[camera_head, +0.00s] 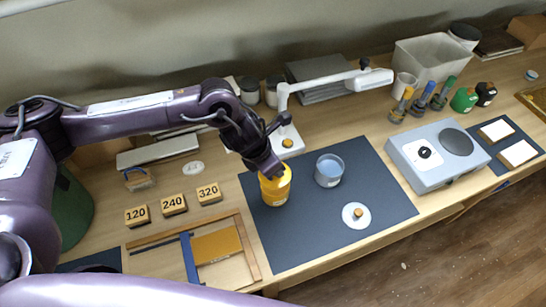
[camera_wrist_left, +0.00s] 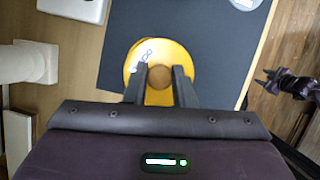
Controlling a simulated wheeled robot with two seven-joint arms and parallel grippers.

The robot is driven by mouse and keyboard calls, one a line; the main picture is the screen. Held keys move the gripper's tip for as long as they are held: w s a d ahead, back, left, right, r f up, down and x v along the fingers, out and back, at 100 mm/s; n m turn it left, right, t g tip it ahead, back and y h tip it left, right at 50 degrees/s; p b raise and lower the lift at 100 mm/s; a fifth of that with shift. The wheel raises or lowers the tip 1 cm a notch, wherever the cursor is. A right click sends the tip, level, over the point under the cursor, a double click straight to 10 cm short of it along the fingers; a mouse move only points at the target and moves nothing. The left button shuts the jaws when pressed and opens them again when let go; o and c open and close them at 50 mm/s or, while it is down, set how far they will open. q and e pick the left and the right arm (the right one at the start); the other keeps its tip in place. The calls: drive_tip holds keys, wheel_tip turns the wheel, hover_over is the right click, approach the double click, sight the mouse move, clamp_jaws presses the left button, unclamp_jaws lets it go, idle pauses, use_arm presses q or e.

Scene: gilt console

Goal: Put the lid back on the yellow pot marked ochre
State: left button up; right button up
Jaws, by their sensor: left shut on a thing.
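The yellow pot (camera_head: 275,190) stands on the dark mat in the head view, with a pale label on its side. My left gripper (camera_head: 268,170) is directly above it, pointing down. In the left wrist view my left gripper (camera_wrist_left: 159,82) is shut on the round wooden knob of a yellow lid (camera_wrist_left: 178,55). A small pale tag with dark marks shows beside the knob. The lid is over the pot; I cannot tell whether it is fully seated. A dark shape at the right of the wrist view looks like my right gripper (camera_wrist_left: 270,82); its jaws are unclear.
A blue-grey open jar (camera_head: 329,171) stands right of the pot. A white lid with a wooden knob (camera_head: 355,215) lies on the mat (camera_head: 305,240). A white lamp (camera_head: 287,140) stands behind. A grey scale-like device (camera_head: 437,160) is at right, and numbered blocks (camera_head: 173,204) are at left.

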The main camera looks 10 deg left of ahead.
use_arm(q)
drive_tip(key=m, duration=0.2)
drive_tip(key=w+m+g+h+p, duration=0.1)
drive_tip(key=m, duration=0.1)
drive_tip(key=shift+w+a+f+m+g, duration=0.1)
drive_tip(key=shift+m+g, duration=0.2)
drive_tip(key=shift+m, duration=0.1)
drive_tip(key=shift+w+a+f+m+g, duration=0.1)
drive_tip(key=shift+w+m+g, duration=0.15)
drive_tip(key=shift+m, duration=0.55)
drive_tip(key=shift+f, duration=0.15)
drive_tip(key=shift+f+b, duration=0.35)
drive_tip(key=shift+f, duration=0.65)
wheel_tip(320, 180, down, 4)
drive_tip(key=shift+r+b, duration=0.25)
drive_tip(key=shift+b, duration=0.95)
drive_tip(key=shift+f+b, duration=0.4)
drive_tip(key=shift+b, duration=0.1)
drive_tip(key=shift+r+b, duration=0.15)
drive_tip(key=shift+b, duration=0.15)
drive_tip(key=shift+f+b, duration=0.2)
drive_tip(key=shift+b, duration=1.1)
